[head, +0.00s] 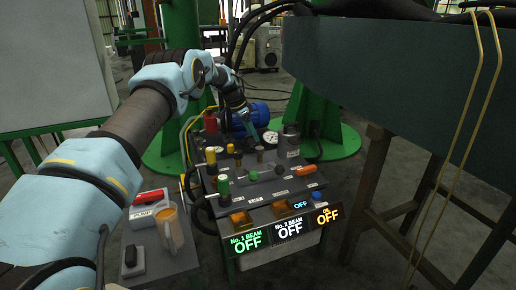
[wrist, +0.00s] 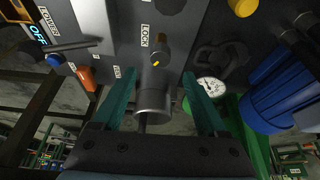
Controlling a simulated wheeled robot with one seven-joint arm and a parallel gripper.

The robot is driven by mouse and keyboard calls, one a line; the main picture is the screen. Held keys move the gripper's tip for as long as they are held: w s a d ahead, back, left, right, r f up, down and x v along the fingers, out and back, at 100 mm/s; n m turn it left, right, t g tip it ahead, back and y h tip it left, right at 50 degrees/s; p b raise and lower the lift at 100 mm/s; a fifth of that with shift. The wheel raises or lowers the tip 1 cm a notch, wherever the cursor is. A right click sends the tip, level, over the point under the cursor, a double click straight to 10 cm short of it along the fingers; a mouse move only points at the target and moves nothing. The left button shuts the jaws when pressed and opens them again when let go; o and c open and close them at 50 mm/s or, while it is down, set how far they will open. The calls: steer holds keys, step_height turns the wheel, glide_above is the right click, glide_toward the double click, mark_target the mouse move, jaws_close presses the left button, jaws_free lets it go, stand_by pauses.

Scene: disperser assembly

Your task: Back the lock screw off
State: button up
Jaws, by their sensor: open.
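In the wrist view, a dark knob with a yellow mark (wrist: 160,52) stands on the grey console (wrist: 110,20) beside a label reading LOCK; I take it for the lock screw. It also seems to show as a small brownish knob in the head view (head: 260,154). My gripper (wrist: 160,77) is open, its two green fingers spread apart and pointing toward the console. The knob appears between and beyond the fingertips, with no contact visible. In the head view my gripper (head: 242,122) hangs over the back of the console.
A grey metal cylinder (wrist: 154,98) shows between the fingers in the wrist view. A round gauge (wrist: 211,87) and blue motor (wrist: 282,95) lie to the right. An orange handle (wrist: 87,79) is left. A mug (head: 171,228) stands on the low shelf in the head view.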

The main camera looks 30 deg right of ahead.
mark_target(259, 148)
steer(key=b+x, duration=0.1)
steer(key=x, duration=0.7)
steer(key=shift+b, duration=0.35)
steer(key=shift+r, duration=0.1)
jaws_close()
